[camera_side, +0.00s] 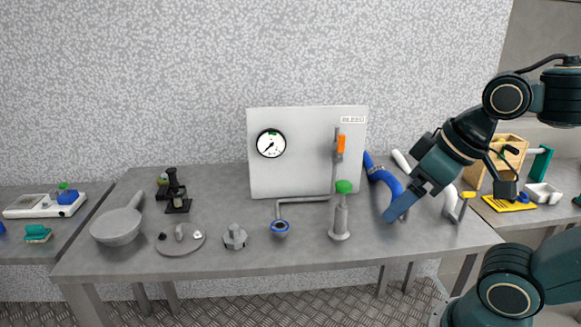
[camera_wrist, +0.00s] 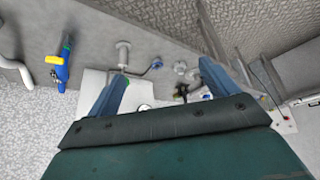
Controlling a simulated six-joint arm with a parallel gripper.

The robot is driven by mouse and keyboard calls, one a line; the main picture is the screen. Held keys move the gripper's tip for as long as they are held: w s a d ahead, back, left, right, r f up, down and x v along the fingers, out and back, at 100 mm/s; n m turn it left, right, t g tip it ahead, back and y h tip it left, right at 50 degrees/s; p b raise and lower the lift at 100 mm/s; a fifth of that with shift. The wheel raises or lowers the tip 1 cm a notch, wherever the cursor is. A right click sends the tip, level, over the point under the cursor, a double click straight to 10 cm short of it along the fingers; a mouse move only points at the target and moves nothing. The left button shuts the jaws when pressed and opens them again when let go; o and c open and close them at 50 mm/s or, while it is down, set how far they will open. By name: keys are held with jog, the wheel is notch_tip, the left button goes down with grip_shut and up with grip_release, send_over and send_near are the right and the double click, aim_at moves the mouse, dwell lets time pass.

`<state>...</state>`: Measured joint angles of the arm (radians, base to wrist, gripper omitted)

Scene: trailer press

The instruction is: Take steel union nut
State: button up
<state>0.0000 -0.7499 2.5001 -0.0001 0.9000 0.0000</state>
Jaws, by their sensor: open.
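The steel union nut, a grey faceted piece with a short neck, appears to be the part (camera_side: 234,237) standing near the front edge of the table, left of the blue-rimmed pipe end. In the wrist view it seems to be the small grey piece (camera_wrist: 180,67) between the fingers. My gripper (camera_side: 400,208) is at the right of the table, well to the right of the nut, and tilted down to the left. Its blue fingers (camera_wrist: 162,72) are spread apart with nothing between them.
A green-topped grey cylinder (camera_side: 340,216) and the bent pipe with a blue-rimmed end (camera_side: 280,227) stand between my gripper and the nut. A white gauge panel (camera_side: 300,150) stands behind. A round grey plate (camera_side: 180,242) and a pan (camera_side: 117,228) lie left of the nut.

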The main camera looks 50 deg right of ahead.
jog(key=w+a+r+n+g, duration=0.15)
jog(key=w+r+n, duration=0.3)
jog(key=w, duration=0.45)
jog(key=n+g+y, duration=0.1)
jog(key=n+g, duration=0.3)
jog(key=n, duration=1.2)
send_over(234, 227)
jog(key=d, duration=0.2)
notch_tip(234, 227, down, 14)
jog(key=shift+w+a+f, duration=0.1)
jog(key=shift+w+f, duration=0.15)
jog(key=shift+f, duration=0.1)
jog(key=shift+s+a+f, duration=0.1)
jog(key=shift+a+f, duration=0.1)
jog(key=shift+f, duration=1.25)
jog(key=shift+w+a+f, duration=0.1)
jog(key=shift+a+f, duration=0.05)
jog(key=shift+f, duration=1.25)
jog(key=shift+s+a+f, duration=0.1)
jog(key=shift+a+f, duration=0.1)
jog(key=shift+f, duration=1.25)
jog(key=shift+f, duration=0.1)
